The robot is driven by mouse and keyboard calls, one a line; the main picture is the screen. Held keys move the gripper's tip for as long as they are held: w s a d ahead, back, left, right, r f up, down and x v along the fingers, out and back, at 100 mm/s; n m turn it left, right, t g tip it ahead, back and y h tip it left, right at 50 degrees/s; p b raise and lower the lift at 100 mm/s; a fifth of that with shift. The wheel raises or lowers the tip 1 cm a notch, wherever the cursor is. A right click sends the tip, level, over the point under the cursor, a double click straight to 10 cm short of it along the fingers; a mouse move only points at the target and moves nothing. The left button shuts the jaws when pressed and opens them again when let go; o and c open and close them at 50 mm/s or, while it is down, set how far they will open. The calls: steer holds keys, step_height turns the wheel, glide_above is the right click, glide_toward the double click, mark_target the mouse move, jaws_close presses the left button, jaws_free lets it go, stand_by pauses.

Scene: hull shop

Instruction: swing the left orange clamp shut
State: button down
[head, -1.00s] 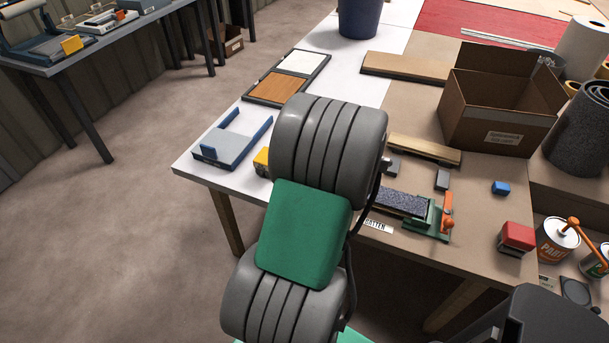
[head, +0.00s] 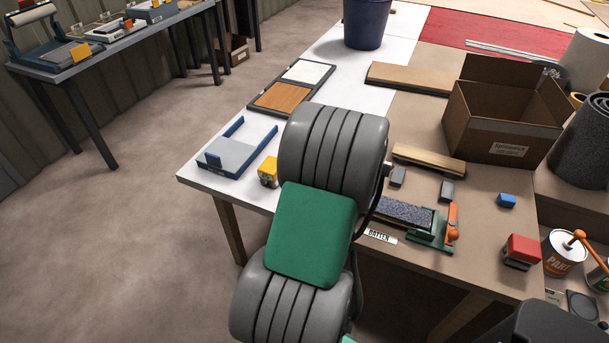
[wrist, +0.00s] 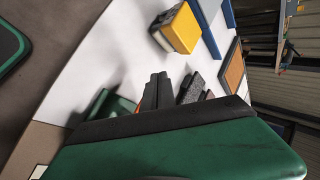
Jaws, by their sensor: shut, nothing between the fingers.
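In the wrist view my gripper (wrist: 157,92) shows as two dark fingers close together, shut and empty. A green clamp base (wrist: 112,106) lies beside the fingers, with a sliver of orange (wrist: 137,110) next to them; whether they touch, I cannot tell. In the head view my arm hides the gripper and the left orange clamp. The right orange clamp (head: 452,223) stands on its green base (head: 430,236) at the right end of a dark speckled strip (head: 407,213). The strip's left end is hidden behind my arm.
A yellow block (head: 268,172) and a blue-grey tray (head: 238,155) lie left of my arm. Small grey blocks (head: 447,190) lie behind the strip. A red block (head: 521,252), a blue block (head: 506,200) and a cardboard box (head: 500,115) stand to the right.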

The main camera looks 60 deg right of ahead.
steer(key=a+r+p, duration=0.1)
steer(key=a+r, duration=0.7)
steer(key=a, duration=0.2)
steer(key=shift+w+a+r+p, duration=0.15)
steer(key=shift+a+p, duration=0.1)
steer(key=shift+p, duration=0.1)
